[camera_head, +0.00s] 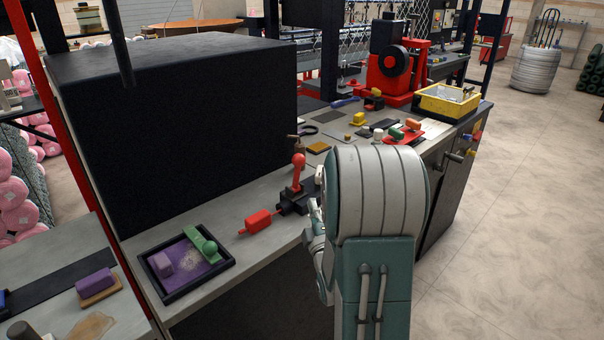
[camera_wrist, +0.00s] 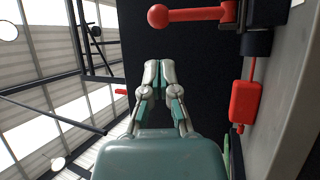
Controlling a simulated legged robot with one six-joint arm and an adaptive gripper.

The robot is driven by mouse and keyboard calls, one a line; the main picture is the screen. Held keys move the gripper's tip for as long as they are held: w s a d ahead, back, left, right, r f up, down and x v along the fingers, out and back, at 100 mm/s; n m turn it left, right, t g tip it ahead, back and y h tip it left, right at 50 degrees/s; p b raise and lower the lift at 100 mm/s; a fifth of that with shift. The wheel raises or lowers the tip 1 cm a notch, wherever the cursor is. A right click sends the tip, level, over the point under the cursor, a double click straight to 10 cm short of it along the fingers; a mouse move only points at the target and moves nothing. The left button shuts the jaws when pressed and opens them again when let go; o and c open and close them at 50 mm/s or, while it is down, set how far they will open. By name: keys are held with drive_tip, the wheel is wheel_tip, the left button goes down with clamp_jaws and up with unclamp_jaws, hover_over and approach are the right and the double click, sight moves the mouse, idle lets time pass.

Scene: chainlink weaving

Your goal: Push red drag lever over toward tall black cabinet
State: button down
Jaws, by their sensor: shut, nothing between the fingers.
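The red drag lever (camera_head: 298,168) stands about upright on a dark fitting on the bench, its round knob at the top. In the wrist view the lever (camera_wrist: 190,15) lies across the upper edge, knob to the left. The tall black cabinet (camera_head: 195,130) stands behind and left of the lever; its dark face (camera_wrist: 205,60) fills the middle of the wrist view. My gripper (camera_wrist: 159,68) is shut and empty, its fingertips apart from the lever, which is above them in the picture. In the head view my arm hides most of the gripper.
A red block-shaped handle (camera_head: 258,221) sticks out near the lever; it also shows in the wrist view (camera_wrist: 245,101). A black tray (camera_head: 152,281) with purple and green pieces lies front left. A red machine (camera_head: 392,72) and a yellow bin (camera_head: 447,104) stand farther back on the bench.

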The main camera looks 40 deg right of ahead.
sight(294, 163)
drive_tip(key=x, duration=1.1)
drive_tip(key=shift+a, duration=0.1)
drive_tip(key=shift+w+r+n+g+y, duration=0.3)
drive_tip(key=shift+w+g+y, duration=0.1)
drive_tip(key=shift+w, duration=0.05)
drive_tip(key=shift+w+a+r+n+g+y, duration=0.1)
drive_tip(key=shift+w+r+n+g+y, duration=0.15)
drive_tip(key=shift+w+n+g, duration=0.2)
drive_tip(key=shift+w+a+r+n+g+y, duration=0.15)
drive_tip(key=shift+w+n+g+y, duration=0.15)
drive_tip(key=shift+w, duration=0.25)
drive_tip(key=shift+w+r+n+g+y, duration=0.1)
drive_tip(key=shift+w+n+g+y, duration=0.2)
drive_tip(key=shift+w+g, duration=0.5)
drive_tip(key=shift+w+a+n+g+y, duration=0.1)
drive_tip(key=shift+w+n+g+y, duration=0.15)
drive_tip(key=shift+w+n+g, duration=0.6)
drive_tip(key=shift+m, duration=0.3)
drive_tip(key=shift+w+a+f, duration=0.1)
drive_tip(key=shift+w+f, duration=0.2)
drive_tip(key=shift+w, duration=0.4)
drive_tip(key=shift+w+d+f, duration=0.1)
drive_tip(key=shift+w+f, duration=0.15)
drive_tip(key=shift+w, duration=0.5)
drive_tip(key=shift+w+a+f, duration=0.1)
drive_tip(key=shift+w+f, duration=0.2)
drive_tip(key=shift+w, duration=0.4)
drive_tip(key=shift+a, duration=0.1)
